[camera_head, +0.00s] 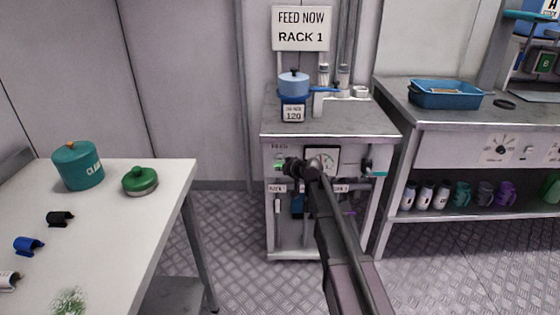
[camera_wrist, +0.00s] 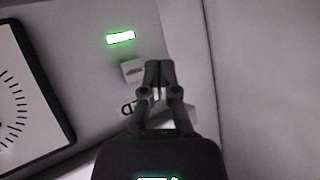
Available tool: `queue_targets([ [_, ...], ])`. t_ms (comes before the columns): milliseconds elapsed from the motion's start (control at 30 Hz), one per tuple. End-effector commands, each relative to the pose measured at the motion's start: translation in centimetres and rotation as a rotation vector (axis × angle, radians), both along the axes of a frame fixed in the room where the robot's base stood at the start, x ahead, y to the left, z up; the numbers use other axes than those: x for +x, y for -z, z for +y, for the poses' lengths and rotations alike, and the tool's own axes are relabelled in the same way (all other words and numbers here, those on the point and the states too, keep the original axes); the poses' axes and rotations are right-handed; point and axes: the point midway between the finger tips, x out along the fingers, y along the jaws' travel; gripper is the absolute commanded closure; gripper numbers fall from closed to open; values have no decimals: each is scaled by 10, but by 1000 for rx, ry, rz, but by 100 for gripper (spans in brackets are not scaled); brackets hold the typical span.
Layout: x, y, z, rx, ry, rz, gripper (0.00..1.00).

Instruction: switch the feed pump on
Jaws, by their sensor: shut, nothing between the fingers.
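The feed station (camera_head: 350,118) stands under a sign (camera_head: 301,28) reading "FEED NOW RACK 1". Its front panel carries a round gauge (camera_head: 323,158), also in the wrist view (camera_wrist: 22,100), and a lit green lamp (camera_head: 280,166), bright in the wrist view (camera_wrist: 120,38). A small pale block (camera_wrist: 132,70), possibly a switch, sits just below the lamp. My gripper (camera_head: 290,164) is at the panel, left of the gauge, and hides part of it. In the wrist view my fingers (camera_wrist: 158,72) are shut and empty, just right of the block; contact cannot be told.
A blue pot (camera_head: 293,85) stands on the station top. A white table (camera_head: 130,220) with a teal canister (camera_head: 78,166) and green lid (camera_head: 140,181) is at left. A bench (camera_head: 440,118) with a blue tray (camera_head: 446,95) is at right. The floor between table and station is clear.

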Motion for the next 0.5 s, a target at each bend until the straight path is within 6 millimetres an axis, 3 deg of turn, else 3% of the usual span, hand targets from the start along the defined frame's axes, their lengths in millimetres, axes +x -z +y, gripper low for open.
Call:
queue_targets([
  [300,-23,0,0,0,0,0,100],
  [500,-26,0,0,0,0,0,100],
])
